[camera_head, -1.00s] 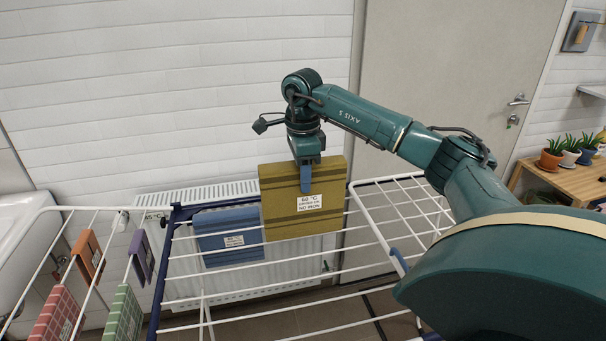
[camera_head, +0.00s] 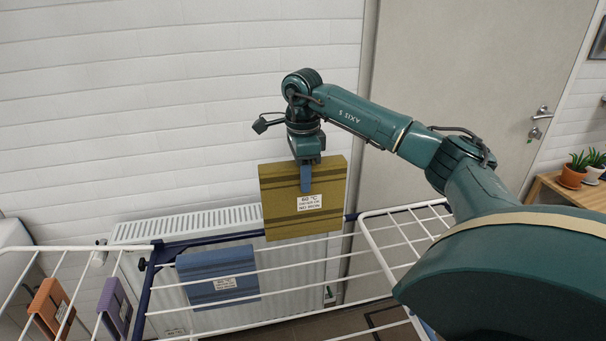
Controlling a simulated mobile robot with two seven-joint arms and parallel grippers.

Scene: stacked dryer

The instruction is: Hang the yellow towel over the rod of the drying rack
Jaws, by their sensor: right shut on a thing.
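The yellow towel (camera_head: 282,212) is a folded olive-yellow slab with a white care label. My right gripper (camera_head: 306,182) is shut on its upper part and holds it upright. The towel appears in front of the drying rack's back bar, with its lower edge near the rods in the picture; I cannot tell whether it touches any. The drying rack (camera_head: 310,266) has white rods and a dark blue frame, and spreads across the lower part of the view. My left gripper is not in view.
A blue towel (camera_head: 200,268) hangs on the rack left of the yellow one. An orange towel (camera_head: 44,310) and a purple towel (camera_head: 117,300) hang on the left wing. A white radiator (camera_head: 190,222) stands behind, against the wall. Potted plants (camera_head: 573,175) stand at the right.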

